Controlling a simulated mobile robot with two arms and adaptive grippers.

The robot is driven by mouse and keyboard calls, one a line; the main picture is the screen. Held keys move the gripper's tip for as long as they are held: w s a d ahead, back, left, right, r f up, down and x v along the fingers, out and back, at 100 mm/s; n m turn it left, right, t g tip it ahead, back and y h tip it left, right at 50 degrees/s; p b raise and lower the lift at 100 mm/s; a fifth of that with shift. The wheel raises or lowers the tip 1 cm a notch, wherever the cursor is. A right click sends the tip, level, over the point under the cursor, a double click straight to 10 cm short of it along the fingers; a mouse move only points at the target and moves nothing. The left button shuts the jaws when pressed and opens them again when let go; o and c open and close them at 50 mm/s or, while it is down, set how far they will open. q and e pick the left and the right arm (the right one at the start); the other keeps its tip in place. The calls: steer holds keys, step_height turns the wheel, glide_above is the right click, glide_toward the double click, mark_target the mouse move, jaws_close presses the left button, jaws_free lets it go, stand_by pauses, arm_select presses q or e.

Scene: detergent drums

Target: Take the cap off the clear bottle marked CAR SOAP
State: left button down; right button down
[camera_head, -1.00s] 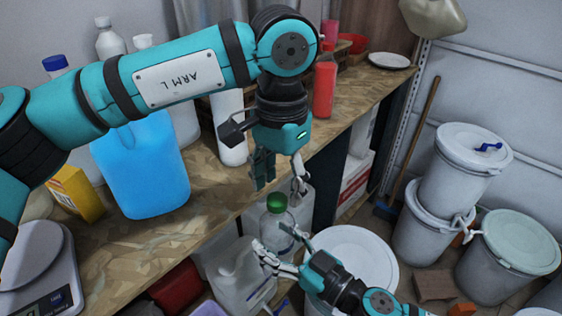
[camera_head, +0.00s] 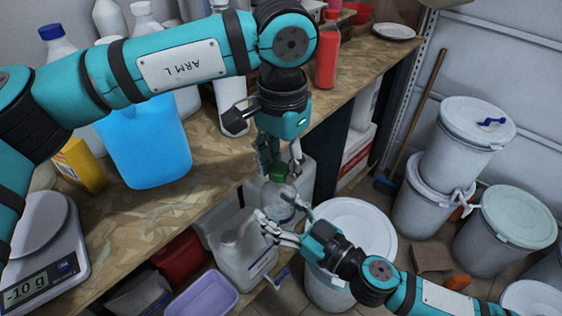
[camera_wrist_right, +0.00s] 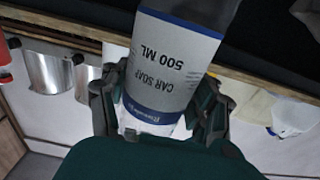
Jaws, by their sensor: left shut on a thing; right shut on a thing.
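The clear CAR SOAP bottle (camera_head: 279,196) stands upright in front of the workbench edge in the head view, held off the floor. Its green cap (camera_head: 278,171) is on its neck. My left gripper (camera_head: 280,173) points down from above and is shut on the cap. My right gripper (camera_head: 284,222) is shut on the bottle's body from below and the right. In the right wrist view the bottle's label (camera_wrist_right: 165,68), reading CAR SOAP 500 ML, shows upside down between the fingers of my right gripper (camera_wrist_right: 160,108).
The workbench (camera_head: 200,217) holds a blue jug (camera_head: 146,145), a scale (camera_head: 45,255) and a red bottle (camera_head: 326,58). Below are a white jug (camera_head: 245,258) and a purple tub (camera_head: 203,299). White drums (camera_head: 430,222) stand at right.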

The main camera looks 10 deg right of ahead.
arm_select(q)
steer(key=n, duration=0.5)
steer(key=shift+d+n, duration=0.15)
steer(key=shift+n, duration=0.25)
steer(key=n, duration=1.4)
steer(key=shift+w+a+r, duration=0.1)
steer(key=shift+a, duration=0.1)
steer(key=n, duration=0.7)
steer(key=shift+a+n, duration=0.15)
steer(key=shift+n, duration=0.15)
steer(key=n, duration=0.7)
steer(key=shift+a, duration=0.15)
steer(key=n, duration=1.4)
steer(key=shift+s, duration=0.2)
steer(key=n, duration=0.5)
steer(key=shift+s, duration=0.1)
steer(key=shift+r, duration=0.15)
